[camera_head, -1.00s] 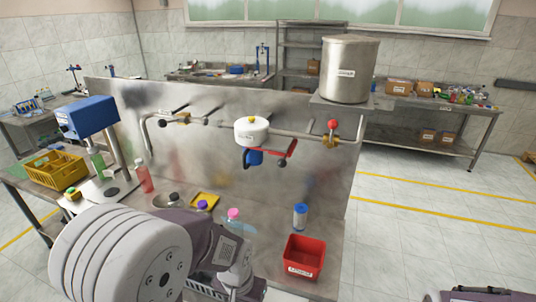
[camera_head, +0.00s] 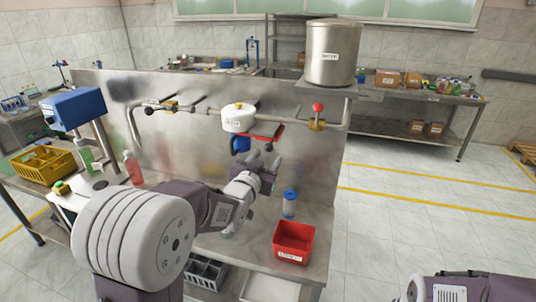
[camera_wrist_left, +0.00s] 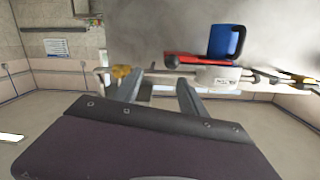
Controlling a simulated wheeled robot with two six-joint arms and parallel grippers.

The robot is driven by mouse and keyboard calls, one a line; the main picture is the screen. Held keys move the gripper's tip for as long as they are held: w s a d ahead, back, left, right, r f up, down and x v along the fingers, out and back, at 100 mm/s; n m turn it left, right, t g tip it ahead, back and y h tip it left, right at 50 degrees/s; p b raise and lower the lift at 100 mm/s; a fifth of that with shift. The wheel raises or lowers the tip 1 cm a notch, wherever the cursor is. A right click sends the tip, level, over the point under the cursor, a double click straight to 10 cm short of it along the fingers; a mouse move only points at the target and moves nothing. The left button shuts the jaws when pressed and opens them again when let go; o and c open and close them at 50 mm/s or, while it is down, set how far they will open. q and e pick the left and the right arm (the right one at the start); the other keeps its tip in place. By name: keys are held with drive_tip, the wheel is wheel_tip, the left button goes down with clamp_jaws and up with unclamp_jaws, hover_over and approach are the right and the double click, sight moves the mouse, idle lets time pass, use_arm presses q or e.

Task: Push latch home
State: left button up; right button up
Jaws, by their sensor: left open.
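The white round housing (camera_head: 238,118) hangs on the pipe at the steel panel. Its red latch bar (camera_head: 268,130) sticks out to the right, and a blue cup (camera_head: 241,144) hangs below. In the left wrist view, which appears upside down, the red latch bar (camera_wrist_left: 190,60) has a dark knob at its left end, beside the blue cup (camera_wrist_left: 226,40). My left gripper (camera_head: 264,160) is open and empty, just below the latch. In the left wrist view its fingers (camera_wrist_left: 158,88) point toward the latch area without visible contact. My right gripper is out of view.
A red-handled valve (camera_head: 317,112) sits on the pipe right of the housing. On the bench below are a blue-and-white bottle (camera_head: 289,204) and a red bin (camera_head: 292,256). A pink bottle (camera_head: 133,172) stands at left. My left arm covers part of the bench.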

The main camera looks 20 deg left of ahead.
sight(270, 145)
use_arm(q)
drive_tip(key=shift+w+a+f+t+b, duration=0.25)
drive_tip(key=shift+w+a+f+b, duration=0.15)
drive_tip(key=shift+w+a, duration=0.2)
drive_tip(key=shift+w+a+f+t+b, duration=0.3)
drive_tip(key=shift+w+a+f, duration=0.2)
drive_tip(key=shift+w, duration=0.1)
drive_tip(key=w+p, duration=0.3)
drive_tip(key=w, duration=0.5)
drive_tip(key=shift+w+d, duration=0.2)
drive_tip(key=shift+w, duration=0.2)
drive_tip(key=shift+s, duration=0.1)
drive_tip(key=shift+c, duration=0.9)
clamp_jaws()
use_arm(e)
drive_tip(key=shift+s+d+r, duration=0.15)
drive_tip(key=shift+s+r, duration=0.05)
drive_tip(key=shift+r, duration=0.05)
